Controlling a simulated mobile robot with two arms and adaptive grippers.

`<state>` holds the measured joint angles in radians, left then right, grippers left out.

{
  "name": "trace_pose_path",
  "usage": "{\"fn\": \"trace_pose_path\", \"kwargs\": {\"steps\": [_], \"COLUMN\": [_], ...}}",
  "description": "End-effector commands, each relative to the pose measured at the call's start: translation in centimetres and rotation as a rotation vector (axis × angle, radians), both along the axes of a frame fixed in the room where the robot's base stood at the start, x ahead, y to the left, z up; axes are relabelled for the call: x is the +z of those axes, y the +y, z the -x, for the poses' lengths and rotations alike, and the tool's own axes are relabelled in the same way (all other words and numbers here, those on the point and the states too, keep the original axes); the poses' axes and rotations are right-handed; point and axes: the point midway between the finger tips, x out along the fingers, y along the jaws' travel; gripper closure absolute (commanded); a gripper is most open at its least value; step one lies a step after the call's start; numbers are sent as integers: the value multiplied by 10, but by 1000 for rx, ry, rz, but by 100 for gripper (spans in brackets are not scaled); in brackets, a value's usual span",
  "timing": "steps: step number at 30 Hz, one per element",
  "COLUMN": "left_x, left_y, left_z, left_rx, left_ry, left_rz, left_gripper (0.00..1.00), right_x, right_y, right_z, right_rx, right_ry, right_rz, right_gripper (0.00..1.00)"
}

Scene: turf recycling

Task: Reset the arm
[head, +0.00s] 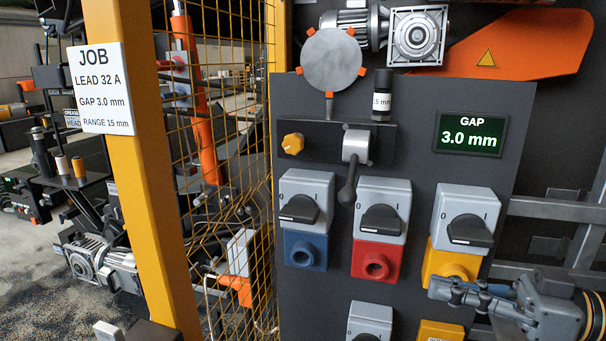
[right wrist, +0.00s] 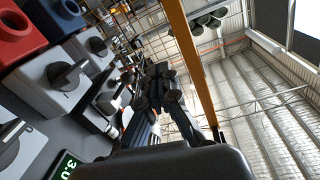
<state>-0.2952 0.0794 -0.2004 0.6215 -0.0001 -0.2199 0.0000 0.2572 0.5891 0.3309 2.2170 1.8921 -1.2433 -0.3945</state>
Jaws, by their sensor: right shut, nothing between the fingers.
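My right gripper (head: 445,290) is at the lower right of the head view, in front of the lower part of the yellow-based rotary switch (head: 466,225). Its fingers are closed together and point left, with nothing between them. It covers part of the yellow base; I cannot tell whether it touches it. In the right wrist view the closed dark fingers (right wrist: 158,85) show in the middle, with the switches on the left. My left gripper is not in view.
The dark panel (head: 400,280) carries blue-based (head: 304,250) and red-based (head: 376,264) switches, a lever (head: 348,190), an orange knob (head: 292,144) and a display (head: 471,134) reading GAP 3.0 mm. A yellow post (head: 150,180) and mesh fence stand at left.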

Motion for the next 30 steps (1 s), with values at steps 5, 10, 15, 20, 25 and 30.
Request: {"fn": "trace_pose_path", "kwargs": {"steps": [5,10,15,20,25,30], "left_x": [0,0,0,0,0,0], "left_y": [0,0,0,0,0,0], "left_z": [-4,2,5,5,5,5], "left_rx": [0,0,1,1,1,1], "left_ry": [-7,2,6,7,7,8], "left_rz": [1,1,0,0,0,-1], "left_gripper": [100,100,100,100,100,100], "right_x": [-56,-131,-231,-310,-362,-388], "right_y": [11,21,27,23,11,-2], "right_z": [-10,-13,5,42,88,127], "right_rx": [-64,-155,-288,-429,-574,-690], "right_ry": [105,243,437,609,753,849], "right_rz": [85,203,382,556,716,832], "right_gripper": [100,100,100,100,100,100]}}
